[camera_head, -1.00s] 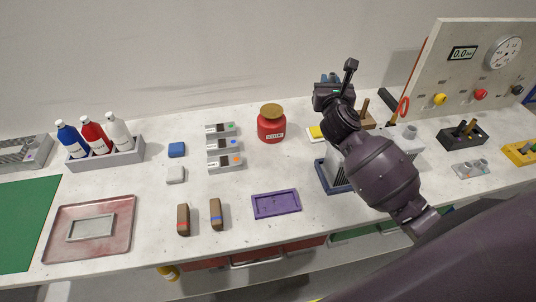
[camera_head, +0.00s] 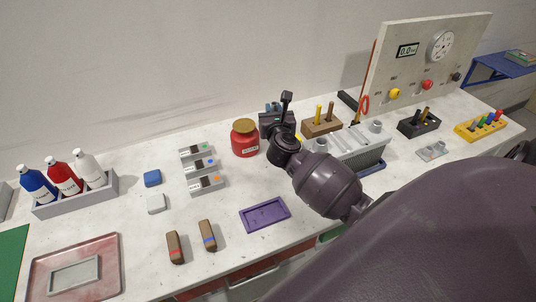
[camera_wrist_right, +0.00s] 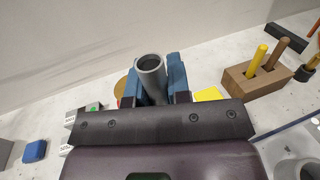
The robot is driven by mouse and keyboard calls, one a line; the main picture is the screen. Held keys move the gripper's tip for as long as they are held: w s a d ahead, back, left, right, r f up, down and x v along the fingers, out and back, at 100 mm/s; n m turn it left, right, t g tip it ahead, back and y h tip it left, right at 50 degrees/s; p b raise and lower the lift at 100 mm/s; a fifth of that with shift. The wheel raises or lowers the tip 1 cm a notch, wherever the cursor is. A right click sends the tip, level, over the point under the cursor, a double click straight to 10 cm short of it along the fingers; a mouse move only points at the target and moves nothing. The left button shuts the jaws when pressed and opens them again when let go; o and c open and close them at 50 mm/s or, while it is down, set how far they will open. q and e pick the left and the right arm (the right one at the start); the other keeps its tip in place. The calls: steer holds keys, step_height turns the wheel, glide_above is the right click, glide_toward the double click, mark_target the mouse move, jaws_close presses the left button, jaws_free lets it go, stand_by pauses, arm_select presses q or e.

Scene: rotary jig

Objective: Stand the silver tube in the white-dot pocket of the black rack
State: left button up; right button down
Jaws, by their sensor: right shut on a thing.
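The silver tube (camera_wrist_right: 151,72) is a grey hollow cylinder with its open end toward the camera in the right wrist view. My right gripper (camera_wrist_right: 154,84) is shut on it, with blue fingers on both sides. In the head view my right gripper (camera_head: 273,108) is over the back of the bench, just right of the red jar; the tube cannot be made out there. The black rack (camera_head: 418,129) stands farther right, below the gauge panel, with dark and brown pieces upright in it. Its white dot cannot be made out. My left gripper is not in view.
A ribbed grey block (camera_head: 362,153) and a wooden block (camera_head: 313,127) with upright pegs stand between my gripper and the rack. A yellow rack (camera_head: 466,131) and a small grey holder (camera_head: 432,153) are near the black rack. The red jar (camera_head: 245,140) is close left.

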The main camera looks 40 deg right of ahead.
step_height(320, 180, down, 15)
steer(key=b, duration=0.3)
steer(key=shift+a+f, duration=0.1)
steer(key=shift+f, duration=0.3)
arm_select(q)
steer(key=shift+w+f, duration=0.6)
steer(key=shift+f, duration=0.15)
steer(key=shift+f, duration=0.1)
